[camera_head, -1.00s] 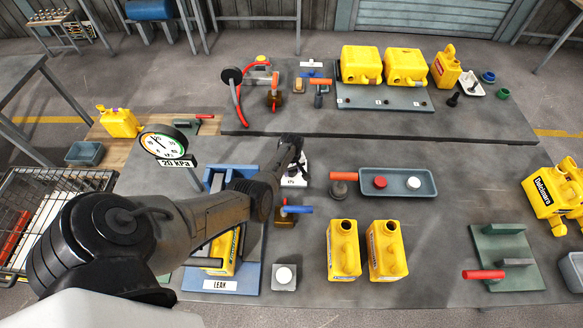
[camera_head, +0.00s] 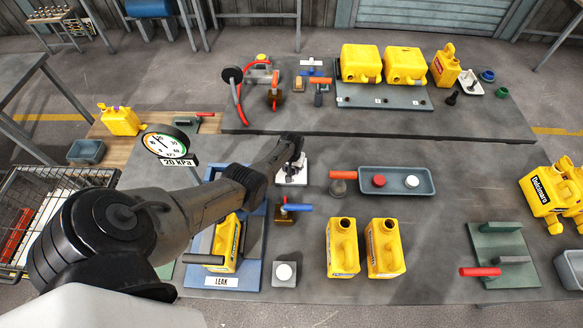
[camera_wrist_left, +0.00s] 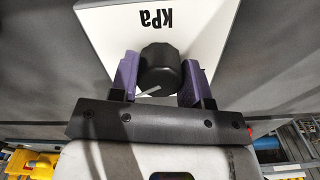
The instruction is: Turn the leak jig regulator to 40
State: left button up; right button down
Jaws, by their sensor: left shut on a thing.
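The regulator is a black knob (camera_wrist_left: 160,68) with a white pointer line, on a white plate marked "kPa" (camera_wrist_left: 165,22). In the head view the white plate (camera_head: 291,179) shows partly under my left gripper (camera_head: 296,158), and the knob is hidden there. In the left wrist view my left gripper (camera_wrist_left: 159,82) has its purple fingers on both sides of the knob, shut on it. The pointer line slants toward the gripper's palm. The round gauge (camera_head: 165,145) stands to the left above a label reading "20 kPa" (camera_head: 179,163). My right gripper is not in view.
The blue leak jig (camera_head: 250,275) holds a yellow can (camera_head: 225,245) in front of my arm. A blue-handled valve (camera_head: 286,210) and a red-handled valve (camera_head: 341,183) stand nearby. Two yellow cans (camera_head: 342,247) stand upright to the front right. A grey tray (camera_head: 397,193) lies right.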

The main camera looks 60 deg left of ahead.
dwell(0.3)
pick_arm(q)
jog(key=o, duration=0.9)
jog(key=shift+o, duration=0.2)
notch_tip(320, 180, up, 7)
jog(key=p, duration=0.4)
jog(key=shift+f, duration=0.2)
notch_tip(320, 180, up, 7)
jog(key=p, duration=0.1)
